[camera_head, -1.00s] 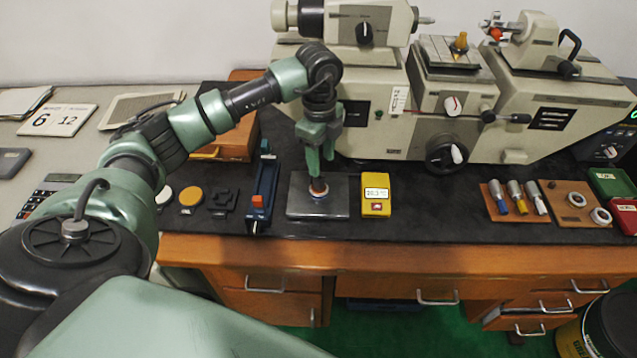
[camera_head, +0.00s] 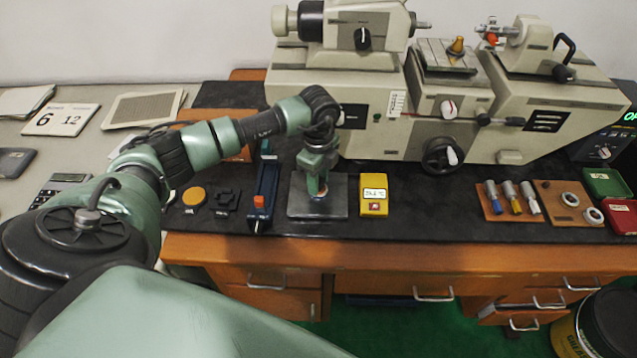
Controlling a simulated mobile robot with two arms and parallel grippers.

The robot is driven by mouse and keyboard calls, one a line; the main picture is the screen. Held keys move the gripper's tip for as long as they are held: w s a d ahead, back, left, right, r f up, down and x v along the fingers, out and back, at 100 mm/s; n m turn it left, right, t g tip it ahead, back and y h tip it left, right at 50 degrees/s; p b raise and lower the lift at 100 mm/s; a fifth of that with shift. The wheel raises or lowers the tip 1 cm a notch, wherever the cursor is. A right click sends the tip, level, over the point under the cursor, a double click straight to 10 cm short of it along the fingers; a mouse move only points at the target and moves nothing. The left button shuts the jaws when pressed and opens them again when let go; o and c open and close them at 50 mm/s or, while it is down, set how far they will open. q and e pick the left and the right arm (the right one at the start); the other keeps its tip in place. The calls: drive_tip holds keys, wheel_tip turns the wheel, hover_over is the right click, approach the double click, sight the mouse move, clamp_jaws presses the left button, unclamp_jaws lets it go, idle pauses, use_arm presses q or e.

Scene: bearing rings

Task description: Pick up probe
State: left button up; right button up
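My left gripper (camera_head: 317,186) points straight down over a grey metal plate (camera_head: 334,208) on the black mat. Its fingertips are close to the plate, around or just in front of a small brownish upright piece (camera_head: 322,190), which may be the probe. The fingers hide most of this piece, and I cannot tell whether they touch it. A small pale ring lies at its foot on the plate. My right gripper is not in view.
A large beige machine (camera_head: 375,130) is behind. Wooden boards with small cylinders (camera_head: 507,213) and rings (camera_head: 570,216) lie at right. The mat between meter and boards is clear.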

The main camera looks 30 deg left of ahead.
use_arm(q)
clamp_jaws()
drive_tip(key=shift+r, duration=0.1)
